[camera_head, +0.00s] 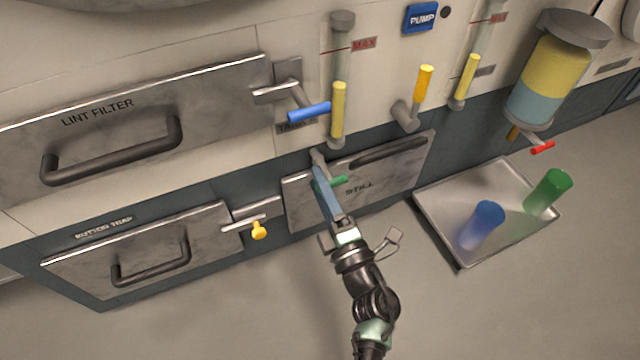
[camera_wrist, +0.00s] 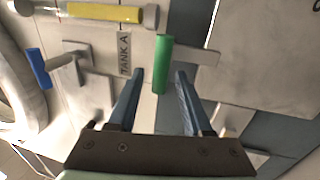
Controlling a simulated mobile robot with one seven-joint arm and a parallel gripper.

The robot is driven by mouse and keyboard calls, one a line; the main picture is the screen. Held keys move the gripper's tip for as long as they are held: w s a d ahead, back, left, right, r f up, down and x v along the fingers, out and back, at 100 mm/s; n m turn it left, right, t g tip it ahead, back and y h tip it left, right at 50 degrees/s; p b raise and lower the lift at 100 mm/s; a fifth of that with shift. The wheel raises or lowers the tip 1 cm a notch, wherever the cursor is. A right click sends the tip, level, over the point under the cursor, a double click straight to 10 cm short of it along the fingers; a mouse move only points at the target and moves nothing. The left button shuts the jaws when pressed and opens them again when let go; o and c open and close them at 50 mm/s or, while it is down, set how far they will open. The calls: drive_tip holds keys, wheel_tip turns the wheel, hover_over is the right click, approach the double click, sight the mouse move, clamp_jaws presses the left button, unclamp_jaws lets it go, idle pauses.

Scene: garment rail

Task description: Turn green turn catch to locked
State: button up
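The green turn catch (camera_head: 339,181) is at the upper left of the door marked STILL (camera_head: 395,178) in the head view. In the wrist view the green handle (camera_wrist: 162,64) stands nearly upright in the picture, with a pale metal bar (camera_wrist: 200,55) reaching right from behind it. My gripper (camera_head: 318,168) is at the catch in the head view. In the wrist view my gripper (camera_wrist: 159,73) is open, with one blue finger on each side of the green handle's lower part. Gaps show on both sides. I cannot tell how deep the handle sits between the fingers.
A blue-handled catch (camera_head: 310,112) sits just above, and a yellow catch (camera_head: 258,230) at lower left. A yellow lever (camera_head: 424,82) and upright gauge tubes are on the panel. A metal tray (camera_head: 455,240) with blue and green cups is at right. The floor in front is clear.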

drive_tip(key=shift+s, duration=0.1)
drive_tip(key=p+v, duration=0.4)
drive_tip(key=v, duration=0.8)
drive_tip(key=shift+s+d+p, duration=0.2)
drive_tip(key=shift+s+p, duration=0.15)
drive_tip(key=shift+f, duration=0.1)
